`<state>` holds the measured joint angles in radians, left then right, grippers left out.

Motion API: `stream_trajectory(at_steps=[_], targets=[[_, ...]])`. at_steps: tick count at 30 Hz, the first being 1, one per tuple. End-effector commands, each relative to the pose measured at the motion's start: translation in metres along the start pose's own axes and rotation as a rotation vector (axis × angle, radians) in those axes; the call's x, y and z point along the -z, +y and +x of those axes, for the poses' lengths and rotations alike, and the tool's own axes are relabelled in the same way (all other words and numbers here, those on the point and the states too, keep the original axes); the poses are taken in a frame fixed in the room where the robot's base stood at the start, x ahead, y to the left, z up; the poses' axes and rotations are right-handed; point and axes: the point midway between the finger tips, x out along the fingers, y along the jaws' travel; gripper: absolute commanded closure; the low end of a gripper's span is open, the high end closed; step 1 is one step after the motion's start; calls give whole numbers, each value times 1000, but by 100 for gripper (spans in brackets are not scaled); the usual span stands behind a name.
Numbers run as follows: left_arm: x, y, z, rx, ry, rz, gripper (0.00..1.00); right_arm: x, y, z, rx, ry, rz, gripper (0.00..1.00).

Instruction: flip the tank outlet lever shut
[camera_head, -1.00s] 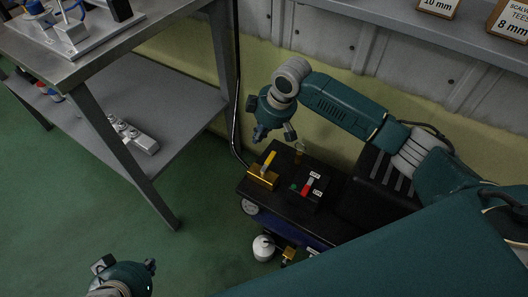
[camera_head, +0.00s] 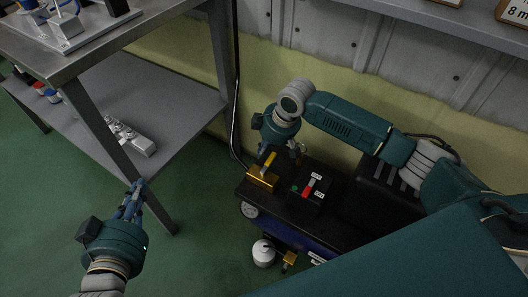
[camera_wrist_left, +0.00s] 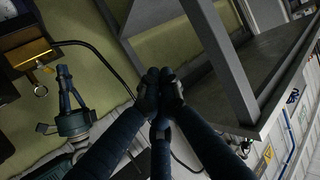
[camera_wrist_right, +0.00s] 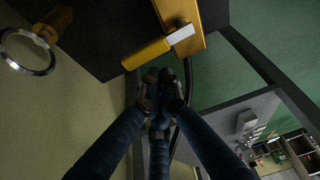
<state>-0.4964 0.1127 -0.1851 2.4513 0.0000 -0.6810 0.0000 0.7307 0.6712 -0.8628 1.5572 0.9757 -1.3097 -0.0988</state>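The outlet lever is a yellow handle (camera_head: 268,161) rising at a tilt from a brass block (camera_head: 261,181) at the left end of the black bench. In the right wrist view the handle (camera_wrist_right: 146,53) and its pale stem sit just above my fingertips. My right gripper (camera_wrist_right: 160,82) is shut and empty beside the handle; I cannot tell whether it touches. The head view partly hides its fingers. It also shows in the left wrist view (camera_wrist_left: 65,76), close to the brass block (camera_wrist_left: 28,52). My left gripper (camera_head: 135,187) is shut and empty, over the floor by the table leg.
A black box with red and green parts (camera_head: 308,187) stands right of the block. A metal ring (camera_wrist_right: 28,52) hangs near it. A grey table with a lower shelf (camera_head: 165,105) stands left. A white bottle (camera_head: 263,253) is below. Green floor lies between.

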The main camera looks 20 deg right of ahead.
Motion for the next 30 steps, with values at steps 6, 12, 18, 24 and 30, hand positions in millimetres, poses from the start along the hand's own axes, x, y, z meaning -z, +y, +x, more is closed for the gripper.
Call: stream_trajectory(at_steps=[6, 12, 18, 24, 30], targets=[[5, 1, 1, -1, 22, 0, 100, -4, 0, -2, 1, 0, 1, 100], [5, 1, 1, -1, 21, 0, 100, -4, -1, -2, 1, 0, 1, 100], [-16, -2, -4, 4, -75, 0, 100, -5, -1, -4, -1, -1, 10, 100], [-70, -9, -24, 19, -313, -1, 100, -7, 0, -5, -8, -1, 31, 100], [-119, -15, -58, 32, -548, -5, 100, -10, 0, -6, -15, -1, 54, 100]])
